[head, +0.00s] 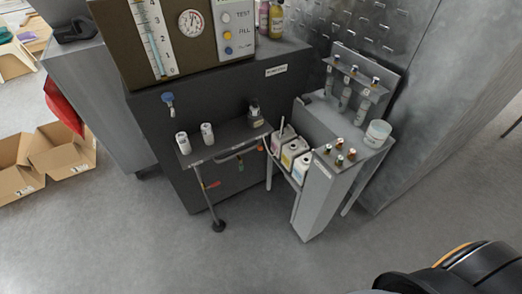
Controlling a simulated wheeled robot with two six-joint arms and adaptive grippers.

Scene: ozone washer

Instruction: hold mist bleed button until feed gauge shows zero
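A brown panel (115,50) stands on top of a dark grey cabinet. It carries a round white dial gauge (191,23) and a tall scaled tube (154,40) with a blue column. I cannot read which value the dial's needle marks, or whether it is the feed gauge. A pale button plate (240,20) beside it holds a white button (226,18) marked TEST, a yellow button (228,35) that seems marked FILL, and a blue button (229,50) with an unreadable label. I cannot tell which one is the mist bleed button. Neither gripper is in view.
A shelf (222,141) with small containers juts from the dark cabinet (195,90). A grey stand (318,195) with bottles and a white tub (378,133) is right of it. Open cardboard boxes (62,150) lie at left. The front floor (200,260) is clear.

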